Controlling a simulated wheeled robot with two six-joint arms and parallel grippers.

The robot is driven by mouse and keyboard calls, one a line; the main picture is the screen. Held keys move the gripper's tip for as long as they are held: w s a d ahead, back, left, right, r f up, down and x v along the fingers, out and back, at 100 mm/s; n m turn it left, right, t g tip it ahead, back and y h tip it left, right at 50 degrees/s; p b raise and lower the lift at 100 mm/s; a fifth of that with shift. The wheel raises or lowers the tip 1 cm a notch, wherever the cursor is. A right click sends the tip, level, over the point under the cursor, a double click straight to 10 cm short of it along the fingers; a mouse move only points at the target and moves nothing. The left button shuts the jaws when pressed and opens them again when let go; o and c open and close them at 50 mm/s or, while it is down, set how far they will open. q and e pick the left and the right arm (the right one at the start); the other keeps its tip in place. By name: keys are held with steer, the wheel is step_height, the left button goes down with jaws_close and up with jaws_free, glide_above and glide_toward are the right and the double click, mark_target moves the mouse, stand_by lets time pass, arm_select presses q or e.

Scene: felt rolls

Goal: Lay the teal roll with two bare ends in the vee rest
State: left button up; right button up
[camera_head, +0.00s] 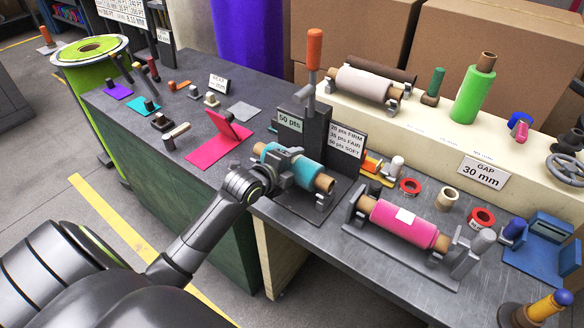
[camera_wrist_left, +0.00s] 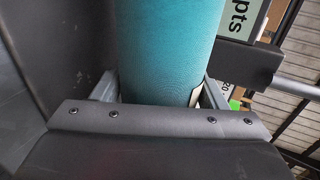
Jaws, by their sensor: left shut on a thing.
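The teal roll (camera_head: 308,174) has a bare brown core end showing at each side. It lies lengthwise over the dark base of the press stand with the orange handle (camera_head: 314,50). My left gripper (camera_head: 283,158) is shut around its middle-left part. In the left wrist view the teal roll (camera_wrist_left: 172,50) fills the space between the fingers. A grey vee rest (camera_head: 321,201) shows under the roll's right bare end; I cannot tell whether the roll touches it. The far vee is mostly hidden by the roll and gripper. My right gripper is not in view.
A pink roll (camera_head: 398,222) lies in a grey cradle at the right front. Red rings (camera_head: 410,186) and a small tan core (camera_head: 447,199) lie behind it. The cream ledge (camera_head: 430,120) carries a pale roll and a green roll.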

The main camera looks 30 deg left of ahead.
arm_select(q)
steer(key=shift+r, duration=0.25)
stand_by(0.4)
steer(key=shift+r+p, duration=0.8)
steer(key=shift+p, duration=0.05)
steer(key=shift+r, duration=0.2)
steer(key=shift+r+p, duration=1.7)
steer(key=shift+p, duration=0.05)
steer(key=shift+d, duration=0.1)
